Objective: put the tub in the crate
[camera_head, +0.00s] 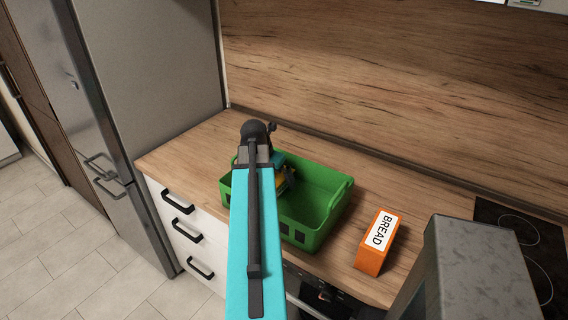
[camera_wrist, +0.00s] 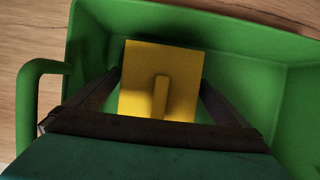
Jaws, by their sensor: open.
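The green crate (camera_head: 322,222) stands on the wooden counter and is partly hidden by my arm in the head view. Its green wall also shows in the wrist view (camera_wrist: 245,45). The tub (camera_wrist: 180,60) has a yellow square top with a raised yellow bar, and lies within the crate's walls. In the head view only a bit of yellow (camera_head: 291,180) shows beside my gripper (camera_head: 284,176). My gripper is open, with one finger on each side of the tub in the wrist view (camera_wrist: 158,82). Whether the tub touches the crate's floor I cannot tell.
An orange box labelled BREAD (camera_head: 377,243) stands on the counter to the right of the crate. A dark hob (camera_head: 520,238) is further right. The wooden splashback (camera_head: 400,90) rises behind. The counter (camera_head: 190,148) is clear left of the crate.

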